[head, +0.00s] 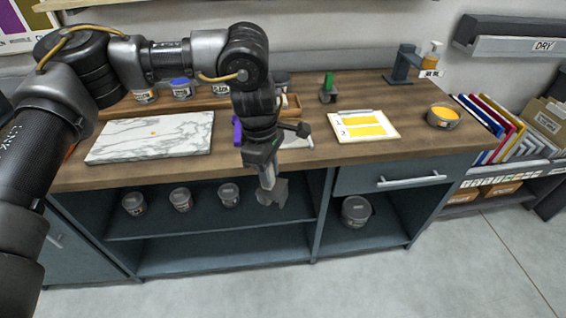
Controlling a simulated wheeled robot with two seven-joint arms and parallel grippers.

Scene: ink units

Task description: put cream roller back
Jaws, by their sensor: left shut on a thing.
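My left gripper (263,160) points down in front of the bench's front edge, near the middle. The jaws hide the handle's top. A green-handled roller (328,84) stands upright at the bench's back. A purple thing (237,130) on the bench is partly hidden behind my left arm. My right gripper is not in view.
A marble slab (155,136) lies left on the bench (290,168). Several lidded tins, one here (181,199), stand on the shelf below. A grey stand (403,65) is at the back.

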